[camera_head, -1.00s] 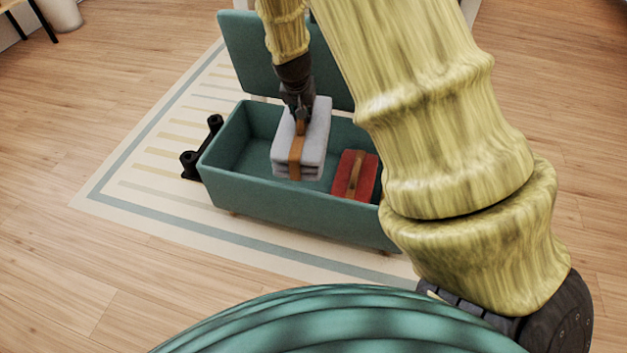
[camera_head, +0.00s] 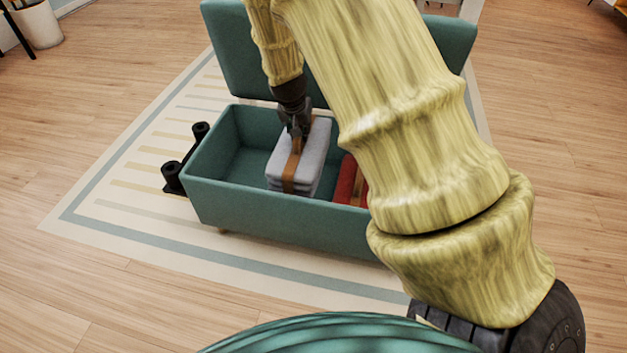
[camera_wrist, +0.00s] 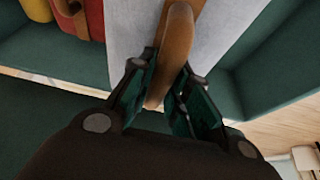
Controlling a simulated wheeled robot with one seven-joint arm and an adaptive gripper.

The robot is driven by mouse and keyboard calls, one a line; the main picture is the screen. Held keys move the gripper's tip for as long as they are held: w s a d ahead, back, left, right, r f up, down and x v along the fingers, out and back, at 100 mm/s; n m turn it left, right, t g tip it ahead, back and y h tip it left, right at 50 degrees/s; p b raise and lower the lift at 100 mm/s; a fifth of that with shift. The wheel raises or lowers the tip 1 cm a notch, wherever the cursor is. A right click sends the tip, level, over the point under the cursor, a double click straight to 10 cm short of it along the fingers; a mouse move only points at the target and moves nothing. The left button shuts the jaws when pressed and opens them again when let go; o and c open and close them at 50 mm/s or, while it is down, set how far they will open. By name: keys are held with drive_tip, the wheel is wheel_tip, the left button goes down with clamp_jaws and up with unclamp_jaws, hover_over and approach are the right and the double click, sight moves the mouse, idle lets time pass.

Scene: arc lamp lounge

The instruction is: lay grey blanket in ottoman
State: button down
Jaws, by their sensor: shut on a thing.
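The grey blanket (camera_head: 312,160) is a folded stack with a brown strap around it. In the head view it is inside the open teal ottoman (camera_head: 290,222), near its middle, with its lower part below the front rim. My gripper (camera_head: 298,138) is above it, shut on the strap. In the wrist view the fingers (camera_wrist: 165,100) clasp the brown strap (camera_wrist: 172,50), and the grey blanket (camera_wrist: 135,40) lies beyond. I cannot tell whether the blanket touches the ottoman floor.
A red bundle with a brown strap (camera_head: 346,182) lies in the ottoman, right of the blanket, partly hidden by my arm. The ottoman's left part is free. Its lid (camera_head: 225,50) stands open behind. Dark rolled objects (camera_head: 183,165) lie on the rug to the left.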

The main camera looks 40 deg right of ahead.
sight(293, 143)
drive_tip(key=f+b, duration=0.1)
drive_tip(key=f, duration=0.1)
drive_tip(key=w+f+b, duration=0.1)
drive_tip(key=f, duration=0.1)
drive_tip(key=shift+f+b, duration=0.3)
drive_tip(key=shift+f, duration=0.05)
drive_tip(key=shift+w+f+b, duration=0.1)
drive_tip(key=shift+f+b, duration=2.9)
drive_tip(key=shift+f, duration=2)
drive_tip(key=c, duration=1.3)
unclamp_jaws()
drive_tip(key=shift+c, duration=0.2)
drive_tip(key=p+v, duration=0.6)
drive_tip(key=v, duration=0.6)
